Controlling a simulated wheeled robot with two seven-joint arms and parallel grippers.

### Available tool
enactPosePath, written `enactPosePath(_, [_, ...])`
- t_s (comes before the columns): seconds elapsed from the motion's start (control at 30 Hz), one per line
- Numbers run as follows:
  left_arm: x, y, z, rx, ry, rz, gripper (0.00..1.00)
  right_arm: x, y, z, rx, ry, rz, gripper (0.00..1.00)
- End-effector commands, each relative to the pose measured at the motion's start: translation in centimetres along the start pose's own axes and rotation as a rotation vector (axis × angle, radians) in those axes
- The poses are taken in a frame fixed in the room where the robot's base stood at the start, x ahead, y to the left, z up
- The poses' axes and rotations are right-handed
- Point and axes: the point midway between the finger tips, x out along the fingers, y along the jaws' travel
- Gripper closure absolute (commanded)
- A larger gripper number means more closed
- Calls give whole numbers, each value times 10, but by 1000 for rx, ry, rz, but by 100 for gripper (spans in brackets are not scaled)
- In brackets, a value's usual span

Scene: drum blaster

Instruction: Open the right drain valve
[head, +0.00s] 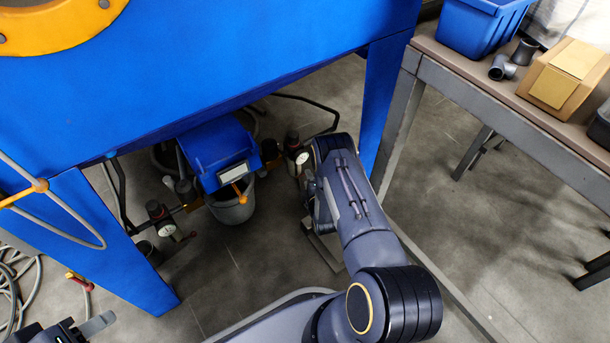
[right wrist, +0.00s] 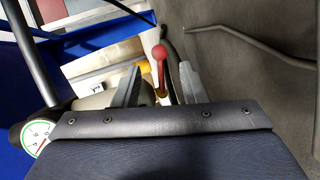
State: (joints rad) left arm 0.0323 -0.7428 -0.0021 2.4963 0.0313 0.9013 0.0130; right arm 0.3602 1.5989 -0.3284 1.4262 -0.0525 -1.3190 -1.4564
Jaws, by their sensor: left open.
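The right drain valve's lever, with a red ball knob (right wrist: 160,53) on a thin stem, shows in the right wrist view. My right gripper (right wrist: 160,68) is open, with one finger on each side of the lever; contact is not clear. A round gauge (right wrist: 37,137) is at the lower left of that view. In the head view the right-side gauge (head: 302,158) is beside my right arm, which hides the lever and most of the gripper. My left gripper (head: 88,328) is open and empty at the bottom left, far from the valve.
The blue machine (head: 230,60) overhangs the valves, with a blue leg (head: 110,240) at left. A blue box (head: 217,150) and a grey bucket (head: 233,207) sit between the two gauges. A workbench (head: 480,85) stands at right. Hoses (head: 20,290) lie at left.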

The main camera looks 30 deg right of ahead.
Motion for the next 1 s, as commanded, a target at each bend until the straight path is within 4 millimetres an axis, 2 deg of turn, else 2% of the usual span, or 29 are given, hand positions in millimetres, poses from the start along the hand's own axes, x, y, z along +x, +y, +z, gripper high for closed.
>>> enactPosePath(0.1, [12, -5, 6, 0, 0, 0, 54, 22, -3, 0, 2, 0, 4, 61])
enactPosePath(0.3, [18, -8, 9, 0, 0, 0, 54, 42, -2, 0, 2, 0, 1, 61])
enactPosePath(0.63, [18, -8, 9, 0, 0, 0, 54, 45, 0, 0, 2, -1, -2, 61])
enactPosePath(0.9, [18, -8, 9, 0, 0, 0, 54, 45, 0, 0, 2, -1, -2, 97])
enactPosePath(0.93, [18, -8, 9, 0, 0, 0, 54, 45, 0, 0, 2, -1, -2, 100])
enactPosePath(1.0, [18, -8, 9, 0, 0, 0, 54, 45, 0, 0, 2, -1, -2, 100])
